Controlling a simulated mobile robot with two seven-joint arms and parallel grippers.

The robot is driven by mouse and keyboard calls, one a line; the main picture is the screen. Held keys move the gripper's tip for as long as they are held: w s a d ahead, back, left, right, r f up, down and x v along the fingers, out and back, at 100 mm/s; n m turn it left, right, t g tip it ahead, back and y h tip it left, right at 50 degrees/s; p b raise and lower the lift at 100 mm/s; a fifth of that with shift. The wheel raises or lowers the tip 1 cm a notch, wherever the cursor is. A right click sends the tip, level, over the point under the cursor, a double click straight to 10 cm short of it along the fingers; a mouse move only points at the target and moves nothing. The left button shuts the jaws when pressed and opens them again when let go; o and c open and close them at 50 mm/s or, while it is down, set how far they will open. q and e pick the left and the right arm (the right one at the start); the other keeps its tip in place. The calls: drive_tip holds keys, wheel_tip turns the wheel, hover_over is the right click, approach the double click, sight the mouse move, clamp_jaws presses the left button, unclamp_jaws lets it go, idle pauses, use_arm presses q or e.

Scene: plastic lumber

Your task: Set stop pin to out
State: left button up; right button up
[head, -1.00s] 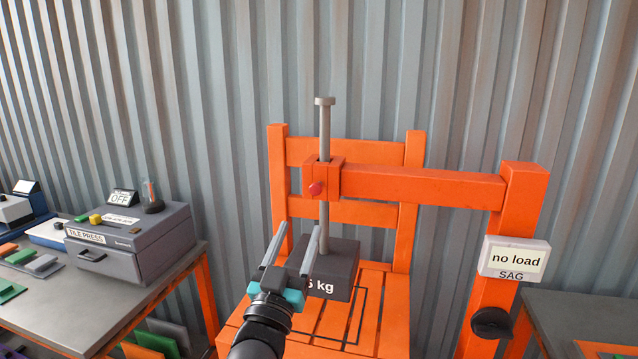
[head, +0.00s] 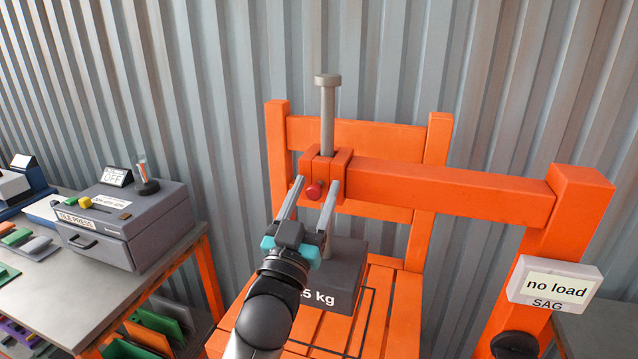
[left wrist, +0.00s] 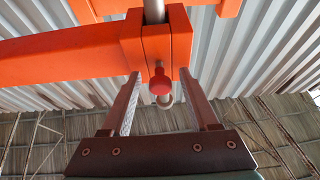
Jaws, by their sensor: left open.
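The stop pin shows as a red knob (head: 314,190) on the front of the orange clamp block (head: 338,166) that guides the grey vertical rod (head: 327,122). It also shows in the left wrist view (left wrist: 160,84), with a pale ring partly hidden below it. My left gripper (head: 316,187) is open. Its fingers point up at the block, one on each side of the knob in the picture; I cannot tell whether they touch anything. In the left wrist view the gripper (left wrist: 166,88) is empty between its fingers. My right gripper is not in view.
A dark weight (head: 343,270) marked in kg hangs below the rod over the orange slatted seat (head: 385,315). A "no load" display (head: 556,286) is on the right post. A grey tile press (head: 130,225) stands on the left table.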

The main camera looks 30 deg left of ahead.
use_arm(q)
drive_tip(key=shift+s, duration=0.1)
clamp_jaws()
idle(0.5)
idle(0.9)
